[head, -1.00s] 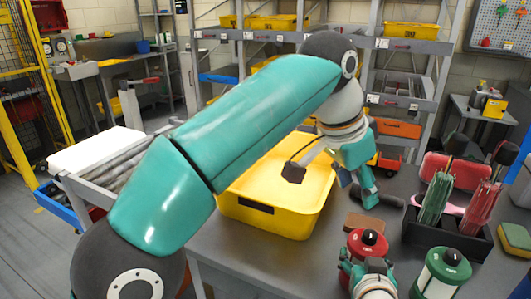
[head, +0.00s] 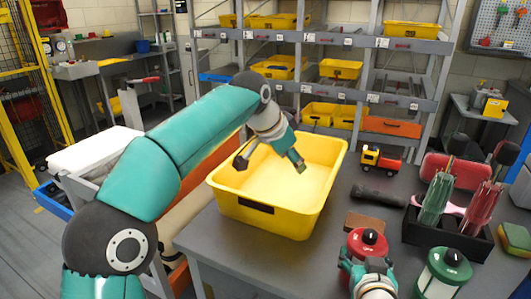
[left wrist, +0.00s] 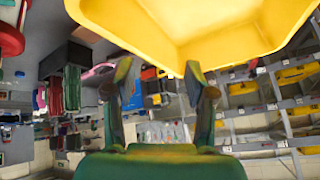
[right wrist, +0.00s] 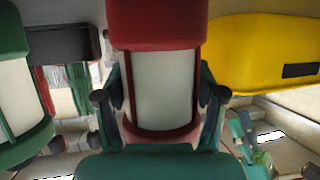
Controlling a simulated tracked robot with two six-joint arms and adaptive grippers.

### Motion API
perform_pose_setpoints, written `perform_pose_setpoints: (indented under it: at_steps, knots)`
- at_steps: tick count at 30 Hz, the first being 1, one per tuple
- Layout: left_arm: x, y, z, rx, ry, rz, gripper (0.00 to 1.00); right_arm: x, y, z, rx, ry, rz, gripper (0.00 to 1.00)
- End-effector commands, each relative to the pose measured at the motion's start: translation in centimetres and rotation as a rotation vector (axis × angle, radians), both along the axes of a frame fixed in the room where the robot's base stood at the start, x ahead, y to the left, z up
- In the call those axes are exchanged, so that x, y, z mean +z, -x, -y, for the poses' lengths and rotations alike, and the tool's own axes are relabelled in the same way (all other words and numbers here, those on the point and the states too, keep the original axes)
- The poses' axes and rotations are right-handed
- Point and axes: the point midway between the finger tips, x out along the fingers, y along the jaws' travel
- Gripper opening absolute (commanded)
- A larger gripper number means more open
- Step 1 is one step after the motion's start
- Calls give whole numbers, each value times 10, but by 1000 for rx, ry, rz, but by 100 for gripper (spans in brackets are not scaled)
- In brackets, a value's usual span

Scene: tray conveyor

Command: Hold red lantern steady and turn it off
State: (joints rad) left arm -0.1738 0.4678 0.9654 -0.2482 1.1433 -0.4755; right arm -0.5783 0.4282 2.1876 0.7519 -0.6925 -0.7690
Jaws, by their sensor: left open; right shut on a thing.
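The red lantern (head: 368,243) stands at the front of the grey table, with a red cap and a dark knob on top. In the right wrist view its pale body (right wrist: 160,90) fills the space between the fingers. My right gripper (head: 366,270) is shut on it from the near side, a finger at each side. My left gripper (head: 270,160) is open and empty over the yellow bin, away from the lantern; its spread fingers show in the left wrist view (left wrist: 158,74). The lantern's lower part is hidden in the head view.
A green lantern (head: 446,270) stands close to the right of the red one. A brown block (head: 364,222) lies just behind. The yellow bin (head: 265,218) is to the left. A black holder (head: 450,240), a dark flashlight (head: 378,195) and a toy truck (head: 382,158) are further back.

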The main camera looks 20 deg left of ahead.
Motion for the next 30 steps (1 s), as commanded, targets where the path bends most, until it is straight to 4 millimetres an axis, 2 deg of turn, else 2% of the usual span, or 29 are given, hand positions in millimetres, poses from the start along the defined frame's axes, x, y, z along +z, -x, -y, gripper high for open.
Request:
perform_pose_setpoints:
  at_steps: [6,12,18,29,30]
  knots:
    - [-9,-14,-40,38,-24,48,55,0,0,0,0,0,0,20]
    - [-15,-22,-65,60,-43,77,55,0,0,0,0,0,0,20]
    - [-17,-25,-75,68,-51,90,55,0,0,0,0,0,0,20]
    - [-17,-25,-76,69,-53,91,55,0,0,0,0,0,0,20]
    - [-17,-25,-76,69,-53,91,55,0,0,0,0,0,0,71]
